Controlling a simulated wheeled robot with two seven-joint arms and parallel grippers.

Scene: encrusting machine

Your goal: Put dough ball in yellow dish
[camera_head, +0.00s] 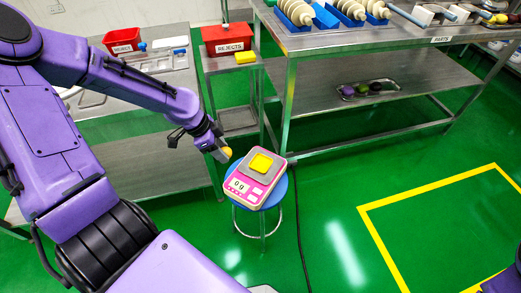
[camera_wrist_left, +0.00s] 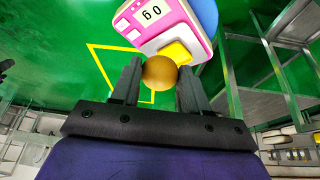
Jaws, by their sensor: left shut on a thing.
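The dough ball (camera_wrist_left: 159,72) is a round orange-brown ball held between the fingers of my left gripper (camera_wrist_left: 158,82). In the head view the left gripper (camera_head: 222,152) is shut on the ball, which shows as a small yellow-orange shape at its tip. The yellow dish (camera_head: 261,163) sits on the plate of a pink scale (camera_head: 243,187), just right of the gripper. In the left wrist view the dish (camera_wrist_left: 177,52) is partly hidden behind the ball. The ball is apart from the dish in the head view.
The scale stands on a blue round stool (camera_head: 274,196) and reads 0 g. Red REJECTS bins (camera_head: 228,38) and a yellow block (camera_head: 245,57) stand behind. Green floor is open at the right.

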